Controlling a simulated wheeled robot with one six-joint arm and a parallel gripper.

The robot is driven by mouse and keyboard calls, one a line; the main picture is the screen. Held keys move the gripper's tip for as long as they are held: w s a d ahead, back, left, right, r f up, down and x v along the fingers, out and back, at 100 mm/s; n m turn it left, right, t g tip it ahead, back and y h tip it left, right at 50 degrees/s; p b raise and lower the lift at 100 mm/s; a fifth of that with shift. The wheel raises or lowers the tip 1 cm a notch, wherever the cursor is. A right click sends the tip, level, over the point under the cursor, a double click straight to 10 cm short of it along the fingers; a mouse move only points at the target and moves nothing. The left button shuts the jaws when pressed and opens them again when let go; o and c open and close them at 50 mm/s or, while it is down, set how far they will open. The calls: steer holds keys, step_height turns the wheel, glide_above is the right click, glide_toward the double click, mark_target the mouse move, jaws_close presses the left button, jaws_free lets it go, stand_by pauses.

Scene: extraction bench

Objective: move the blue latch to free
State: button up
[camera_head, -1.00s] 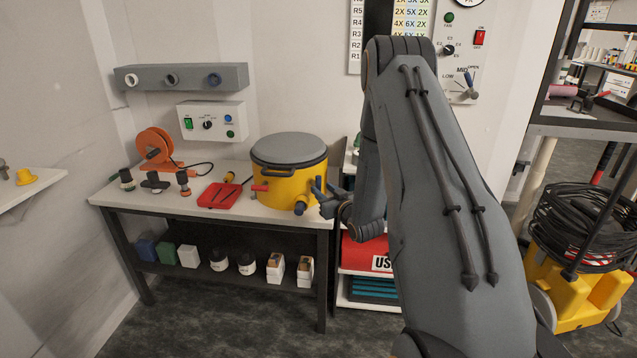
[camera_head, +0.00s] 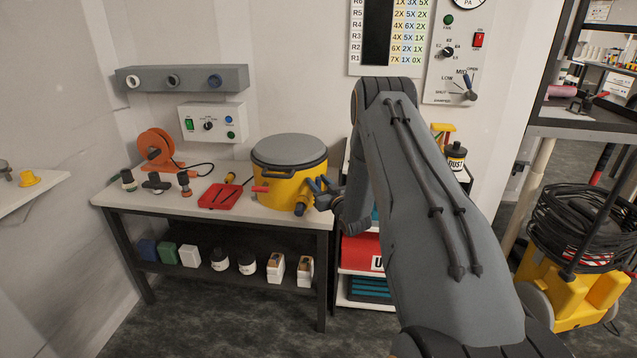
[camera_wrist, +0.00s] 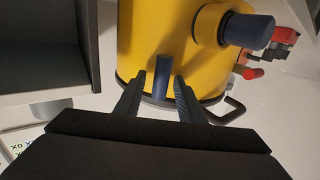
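The yellow pot (camera_head: 284,186) with a grey lid stands at the right end of the bench. In the wrist view, the blue latch (camera_wrist: 162,76) is a narrow upright bar against the yellow pot wall (camera_wrist: 150,30). My gripper (camera_wrist: 158,98) is open, with one finger on each side of the latch and a visible gap on both sides. In the head view, my gripper (camera_head: 318,186) is at the pot's right side, and the latch cannot be clearly told apart from the fingers.
A blue-ended spout (camera_head: 300,208) sticks out from the pot's lower front; it also shows in the wrist view (camera_wrist: 248,31). A red-handled part (camera_head: 260,189) is at the pot's left. A red tray (camera_head: 220,196) lies farther left. A shelf rack stands right of the bench.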

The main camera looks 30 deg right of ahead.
jaws_close()
steer(key=shift+f+b, duration=0.1)
steer(key=shift+b, duration=0.2)
steer(key=n+b, duration=0.1)
steer(key=n, duration=0.1)
steer(key=n+b, duration=0.1)
steer(key=n, duration=0.1)
steer(key=shift+a+f+t+b, duration=0.15)
steer(key=shift+a+t+b, duration=0.15)
steer(key=shift+a+t, duration=0.1)
steer(key=shift+s+a+f+n+t+y+b, duration=0.25)
steer(key=shift+n+y+b, duration=0.4)
steer(key=shift+n+b, duration=1.45)
steer(key=shift+w+a+f+n+t+y+b, duration=0.15)
steer(key=shift+f+n+y+b, duration=0.45)
steer(key=shift+n, duration=2.65)
steer(key=shift+s+a+f+n+t+y+b, duration=0.1)
steer(key=shift+a+n+y+b, duration=0.4)
steer(key=shift+n+b, duration=1.7)
steer(key=shift+d+n+p, duration=0.15)
steer(key=shift+n+p, duration=0.25)
steer(key=shift+n, duration=0.25)
